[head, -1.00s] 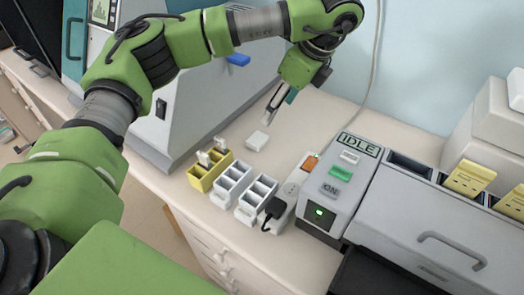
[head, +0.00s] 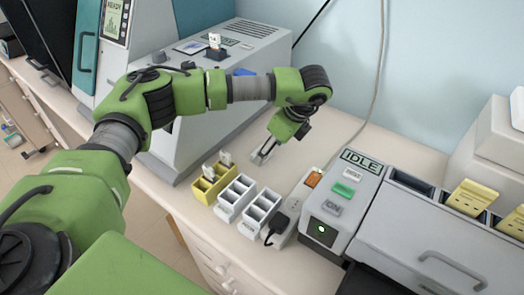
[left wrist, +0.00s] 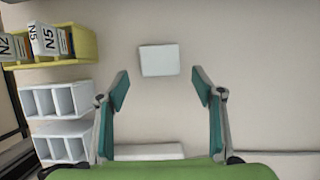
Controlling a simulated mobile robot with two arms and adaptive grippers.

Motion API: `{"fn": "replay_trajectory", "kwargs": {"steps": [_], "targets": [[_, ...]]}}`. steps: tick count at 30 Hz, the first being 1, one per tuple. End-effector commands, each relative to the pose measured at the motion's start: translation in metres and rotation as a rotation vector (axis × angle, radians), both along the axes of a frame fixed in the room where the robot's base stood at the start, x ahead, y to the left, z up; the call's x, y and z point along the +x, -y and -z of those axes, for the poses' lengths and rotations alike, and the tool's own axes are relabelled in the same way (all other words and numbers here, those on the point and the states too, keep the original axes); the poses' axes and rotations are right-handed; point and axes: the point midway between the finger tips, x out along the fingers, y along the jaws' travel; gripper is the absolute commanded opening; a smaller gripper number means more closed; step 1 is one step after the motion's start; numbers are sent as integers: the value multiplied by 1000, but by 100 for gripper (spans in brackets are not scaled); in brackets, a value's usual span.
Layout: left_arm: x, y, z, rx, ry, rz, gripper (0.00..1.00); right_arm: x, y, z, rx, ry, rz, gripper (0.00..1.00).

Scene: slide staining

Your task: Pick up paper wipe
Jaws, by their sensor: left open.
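The paper wipe is a small white square (left wrist: 159,60) lying flat on the bench, seen in the left wrist view. It lies just ahead of my left gripper (left wrist: 162,84), near the middle between its two spread fingers, and touches neither. In the head view the left gripper (head: 262,155) points down over the bench, behind the slide racks. The wipe cannot be made out there, as the gripper covers its place. My left gripper is open and empty. My right gripper is not in view.
A yellow rack (head: 209,187) with slides and two white racks (head: 235,197) (head: 259,212) stand in front of the gripper. A power strip (head: 304,191) and the grey IDLE machine (head: 338,208) are on the right. A large grey machine (head: 215,100) is behind and to the left.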

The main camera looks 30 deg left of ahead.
Motion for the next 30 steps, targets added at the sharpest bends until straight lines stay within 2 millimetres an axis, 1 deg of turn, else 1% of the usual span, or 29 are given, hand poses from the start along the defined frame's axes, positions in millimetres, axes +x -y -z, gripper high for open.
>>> {"fn": "replay_trajectory", "kwargs": {"steps": [1,3,6,12,13,17,18,30], "targets": [[0,-3,5,0,-3,-1,61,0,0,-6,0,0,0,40],[1,-6,12,0,-1,0,61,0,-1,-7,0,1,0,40],[1,-8,19,0,0,0,61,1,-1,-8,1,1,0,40],[1,-8,20,0,1,0,61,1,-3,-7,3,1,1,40],[1,-8,20,0,1,0,58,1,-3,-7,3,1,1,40],[1,-8,20,0,1,0,36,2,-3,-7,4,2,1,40],[1,-8,20,0,1,0,34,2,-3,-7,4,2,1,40],[2,-8,17,-1,2,1,34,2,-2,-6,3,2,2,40]]}}
